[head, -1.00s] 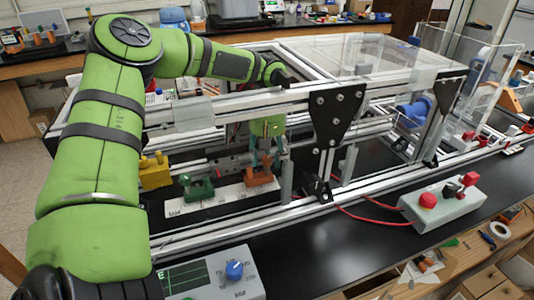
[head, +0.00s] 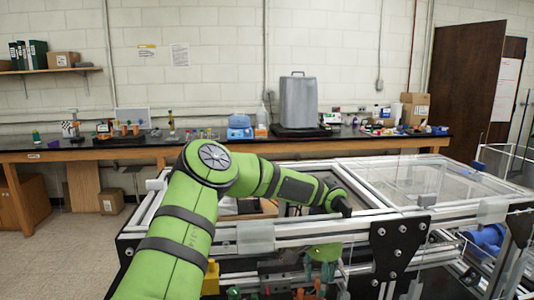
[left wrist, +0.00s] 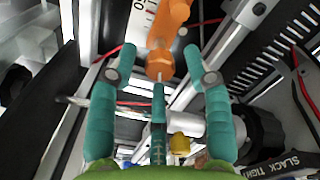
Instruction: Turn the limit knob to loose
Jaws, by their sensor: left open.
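In the head view the gripper (head: 322,270) is partly hidden behind the frame's front rail. My right gripper is out of view.
The aluminium extrusion frame (head: 290,236) surrounds the left gripper, with black corner plates (head: 398,246) to its right. A pale scale strip (left wrist: 139,28) and red cables are close to the fingers. A back bench (head: 340,142) with a grey case (head: 296,101) stands far behind.

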